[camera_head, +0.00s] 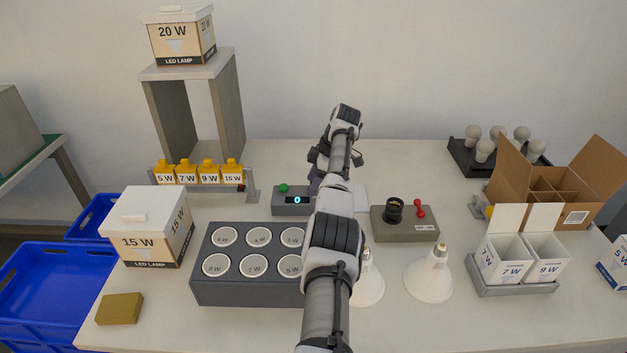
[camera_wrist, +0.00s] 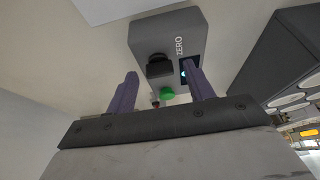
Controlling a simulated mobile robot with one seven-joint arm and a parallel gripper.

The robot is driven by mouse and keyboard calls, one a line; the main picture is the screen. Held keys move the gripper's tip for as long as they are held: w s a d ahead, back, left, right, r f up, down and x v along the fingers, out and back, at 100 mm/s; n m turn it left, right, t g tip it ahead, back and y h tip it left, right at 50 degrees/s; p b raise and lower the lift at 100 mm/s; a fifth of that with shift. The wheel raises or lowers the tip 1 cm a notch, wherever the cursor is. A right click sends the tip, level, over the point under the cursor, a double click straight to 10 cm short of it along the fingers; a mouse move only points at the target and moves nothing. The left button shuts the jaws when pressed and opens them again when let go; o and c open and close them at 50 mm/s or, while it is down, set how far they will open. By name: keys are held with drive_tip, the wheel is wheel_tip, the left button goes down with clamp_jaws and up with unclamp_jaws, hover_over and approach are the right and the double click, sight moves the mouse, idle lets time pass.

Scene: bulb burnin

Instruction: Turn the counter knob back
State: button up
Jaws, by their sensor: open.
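The counter (camera_head: 290,209) is a grey box near the back middle of the table, with a green button (camera_head: 283,187) and a display (camera_head: 297,200) reading 0. In the wrist view the counter (camera_wrist: 143,34) shows its black knob (camera_wrist: 159,66), near the word ZERO, and the green button (camera_wrist: 167,92). My gripper (camera_wrist: 159,70) is open, its two purple fingers apart on either side of the knob in the picture. I see no contact with the knob. The right finger partly covers the display. In the head view my arm hides the knob and most of my gripper (camera_head: 315,184).
A grey tray with round sockets (camera_head: 200,287) stands front left of the counter. A grey tester (camera_head: 405,228) with a black socket and red lever is to the right. White lamps (camera_head: 430,280) stand in front of it. The table behind the counter is clear.

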drive_tip(key=shift+d+r, duration=0.25)
drive_tip(key=shift+r, duration=0.15)
drive_tip(key=p+v, duration=0.5)
drive_tip(key=v, duration=0.8)
drive_tip(key=shift+a, duration=0.2)
drive_tip(key=shift+p, duration=0.35)
